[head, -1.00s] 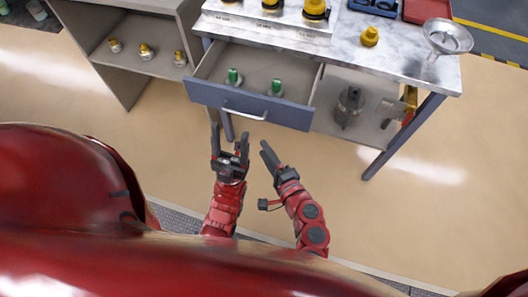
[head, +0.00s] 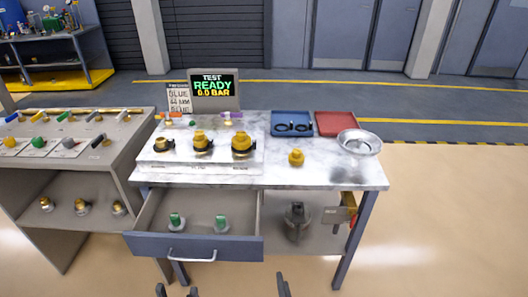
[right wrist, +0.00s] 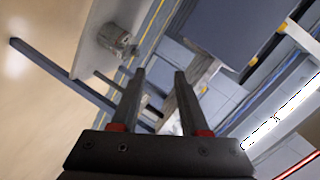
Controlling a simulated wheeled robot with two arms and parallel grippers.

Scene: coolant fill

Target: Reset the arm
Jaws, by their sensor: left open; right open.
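My left gripper (head: 176,291) shows only its fingertips at the bottom edge of the head view, apart and empty, in front of the open drawer. My right gripper (head: 283,286) shows as a dark tip to its right, at the bottom edge. In the right wrist view its two fingers (right wrist: 160,85) are spread with nothing between them. The blue-grey drawer (head: 195,247) of the workbench (head: 330,178) is pulled out, with two green-topped fittings (head: 175,220) (head: 221,224) standing in it. Both arms are otherwise out of the head view.
The bench carries a panel with yellow-black fittings (head: 203,143), a yellow fitting (head: 296,157), blue (head: 290,119) and red (head: 337,122) trays, and a metal funnel (head: 359,143). A display (head: 213,88) reads "READY 0.0 BAR". A metal canister (head: 297,220) stands on the lower shelf.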

